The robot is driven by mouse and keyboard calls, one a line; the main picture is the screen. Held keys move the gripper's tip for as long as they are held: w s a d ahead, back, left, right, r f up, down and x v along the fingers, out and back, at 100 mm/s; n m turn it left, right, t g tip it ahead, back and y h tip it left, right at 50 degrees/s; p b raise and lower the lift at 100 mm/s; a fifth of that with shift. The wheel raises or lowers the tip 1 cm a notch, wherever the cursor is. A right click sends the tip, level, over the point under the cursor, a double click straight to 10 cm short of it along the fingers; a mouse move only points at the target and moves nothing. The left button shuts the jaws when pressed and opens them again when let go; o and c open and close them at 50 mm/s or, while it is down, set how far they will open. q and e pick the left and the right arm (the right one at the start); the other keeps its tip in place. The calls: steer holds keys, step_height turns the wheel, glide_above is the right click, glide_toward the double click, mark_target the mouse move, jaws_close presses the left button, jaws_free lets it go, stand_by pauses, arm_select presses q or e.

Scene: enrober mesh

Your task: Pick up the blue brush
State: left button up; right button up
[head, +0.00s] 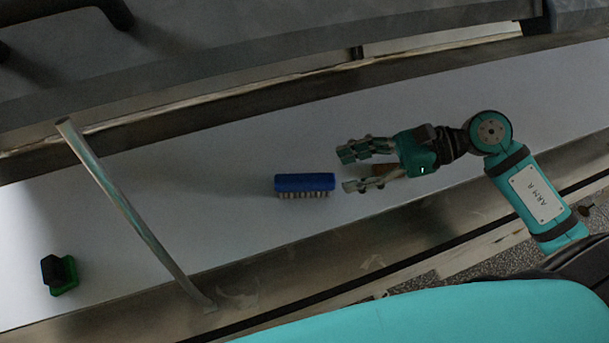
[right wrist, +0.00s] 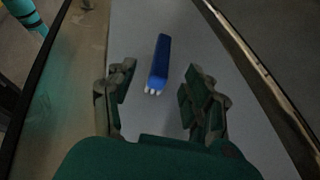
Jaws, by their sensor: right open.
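The blue brush (head: 305,183) lies on the white surface (head: 235,220) in the middle of the head view, its pale bristles facing the front edge. In the right wrist view the brush (right wrist: 160,62) lies end-on ahead, between the lines of the two fingers. My right gripper (head: 347,170) is open and empty, just right of the brush and apart from it. It also shows in the right wrist view (right wrist: 155,100) with its fingers spread. My left gripper is not in view.
A slanted metal bar (head: 130,212) crosses the surface left of the brush. A green and black object (head: 60,275) sits at far left. A small brown object (head: 384,170) shows partly behind my right gripper. Metal rails edge the surface.

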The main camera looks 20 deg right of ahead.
mark_target(314, 177)
steer(key=shift+x, duration=1)
steer(key=shift+w+a+p, duration=0.1)
steer(key=shift+a+p, duration=0.05)
steer(key=shift+p, duration=0.15)
steer(key=shift+w+a+p, duration=0.1)
steer(key=shift+a+p, duration=0.25)
steer(key=shift+p, duration=0.05)
steer(key=p+x, duration=0.1)
steer(key=x, duration=0.2)
steer(key=shift+w+a+f+p, duration=0.1)
steer(key=shift+w+a+p, duration=0.2)
steer(key=shift+p, duration=0.1)
steer(key=shift+a+f, duration=0.3)
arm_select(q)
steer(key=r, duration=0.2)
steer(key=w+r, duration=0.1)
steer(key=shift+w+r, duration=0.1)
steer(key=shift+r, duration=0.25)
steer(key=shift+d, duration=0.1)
arm_select(e)
steer(key=shift+d, duration=0.1)
jaws_close()
